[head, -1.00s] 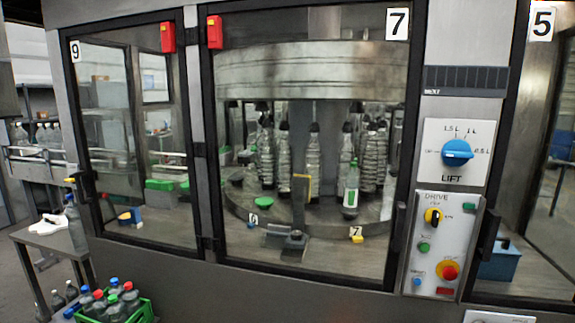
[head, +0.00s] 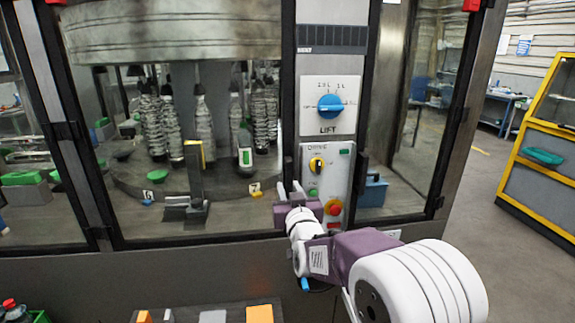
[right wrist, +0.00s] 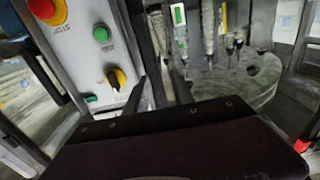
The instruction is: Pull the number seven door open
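The number seven door (head: 225,215) is the glass door in a black frame left of the control panel; it looks shut. Its number plate is out of the head view. My right gripper (head: 290,189) is at the door's right edge, beside the control panel, and covers the handle area. In the right wrist view its two fingers (right wrist: 158,92) stand apart, with a dark upright bar of the door's edge or handle (right wrist: 150,55) between or just beyond them. I cannot tell whether they touch it. My left gripper is not in view.
The control panel (head: 340,160) with a lift dial, drive knob and red button stands right of the door. Another glass door (head: 400,130) is further right. A yellow-framed cabinet (head: 545,150) stands at far right, with open floor before it. Bottles (head: 203,118) stand inside the machine.

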